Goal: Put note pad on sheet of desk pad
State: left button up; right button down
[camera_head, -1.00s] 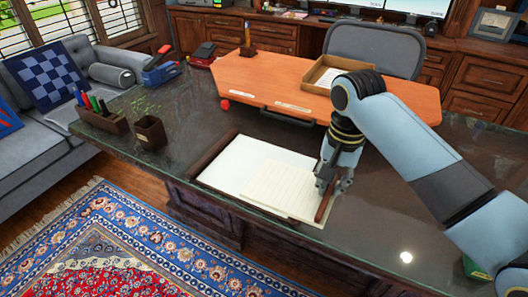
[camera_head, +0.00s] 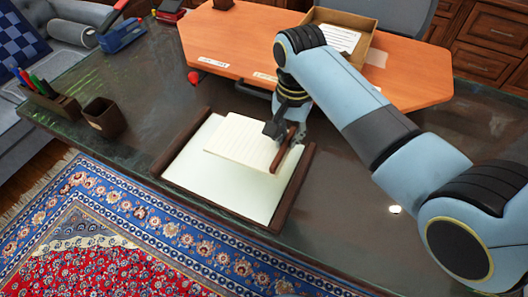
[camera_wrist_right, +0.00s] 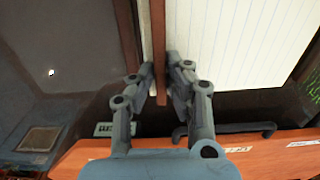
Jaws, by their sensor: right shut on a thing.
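The note pad (camera_head: 240,143) is a lined cream sheet with a brown strip along its right edge. It overlaps the far part of the white sheet of the desk pad (camera_head: 220,189), which lies between two dark brown side bars. My right gripper (camera_head: 286,136) is shut on the note pad's brown strip. In the right wrist view, my right gripper's fingers (camera_wrist_right: 160,78) pinch that strip, with the lined note pad (camera_wrist_right: 235,40) to the right. I cannot tell whether the note pad touches the sheet. My left gripper is not in view.
Behind the desk pad is an orange desktop piece (camera_head: 240,45) with an open paper tray (camera_head: 340,35). A dark pen holder (camera_head: 50,102) and a brown cup (camera_head: 104,117) stand at the left. The dark desk top is clear right of the pad.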

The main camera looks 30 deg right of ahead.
aim_at(268, 146)
jog(key=a+f, duration=0.1)
jog(key=w+a, duration=0.1)
jog(key=a+f, duration=0.1)
jog(key=shift+w+a+f, duration=0.3)
jog(key=shift+a, duration=0.1)
jog(key=shift+a+f, duration=0.15)
jog(key=shift+f, duration=0.05)
notch_tip(268, 146, down, 4)
jog(key=shift+r+b, duration=0.25)
jog(key=shift+b, duration=0.05)
jog(key=shift+f, duration=0.15)
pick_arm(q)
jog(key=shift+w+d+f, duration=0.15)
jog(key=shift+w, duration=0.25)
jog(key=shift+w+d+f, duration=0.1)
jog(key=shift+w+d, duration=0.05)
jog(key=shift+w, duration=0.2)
pick_arm(e)
jog(key=c, duration=1.4)
grip_release()
jog(key=shift+o, duration=0.2)
